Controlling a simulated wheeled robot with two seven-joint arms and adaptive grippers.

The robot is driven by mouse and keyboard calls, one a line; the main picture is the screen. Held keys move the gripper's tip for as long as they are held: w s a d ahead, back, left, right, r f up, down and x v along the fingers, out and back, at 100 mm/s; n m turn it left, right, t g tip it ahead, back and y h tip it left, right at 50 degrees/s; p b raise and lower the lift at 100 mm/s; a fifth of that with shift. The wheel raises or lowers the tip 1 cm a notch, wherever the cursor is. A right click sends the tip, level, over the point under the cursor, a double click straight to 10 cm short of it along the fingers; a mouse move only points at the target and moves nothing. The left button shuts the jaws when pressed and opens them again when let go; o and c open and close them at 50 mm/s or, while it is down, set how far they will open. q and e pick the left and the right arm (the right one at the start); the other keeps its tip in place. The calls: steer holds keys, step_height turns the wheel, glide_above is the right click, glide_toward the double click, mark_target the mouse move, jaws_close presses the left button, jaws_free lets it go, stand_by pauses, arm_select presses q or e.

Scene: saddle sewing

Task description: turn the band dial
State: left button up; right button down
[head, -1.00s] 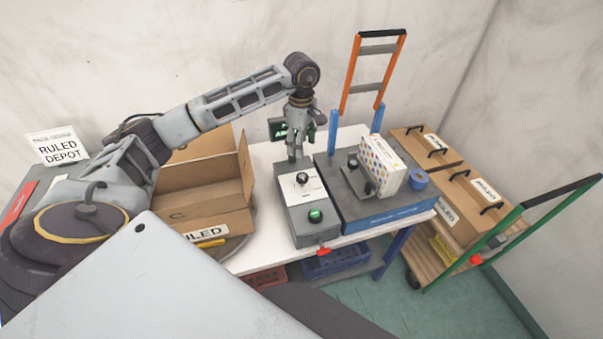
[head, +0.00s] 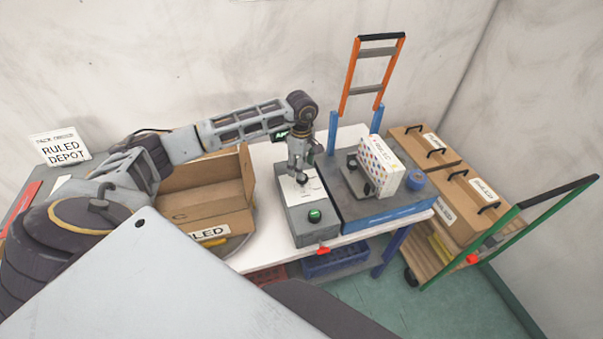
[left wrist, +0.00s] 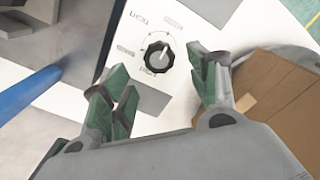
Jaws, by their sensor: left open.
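The band dial (left wrist: 158,56) is a round black knob with a pale pointer line, on a white panel with small printed labels. In the head view the dial (head: 302,179) shows on top of the grey control box (head: 305,230), just below my left gripper (head: 299,160). In the left wrist view my left gripper (left wrist: 163,80) is open, with its green-padded fingers spread to either side and the dial between and beyond them. The fingers look apart from the dial. My right gripper is not in view.
A green button (head: 314,215) and a red knob (head: 323,250) are on the near part of the box. A blue-and-grey machine (head: 390,212) with a spotted white carton (head: 382,166) stands right. An open cardboard box (head: 215,190) stands left. A green-handled cart (head: 440,245) is far right.

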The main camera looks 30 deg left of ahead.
arm_select(q)
steer(key=shift+f+p, duration=0.5)
steer(key=shift+f, duration=1.9)
steer(key=shift+c, duration=0.3)
steer(key=c, duration=1)
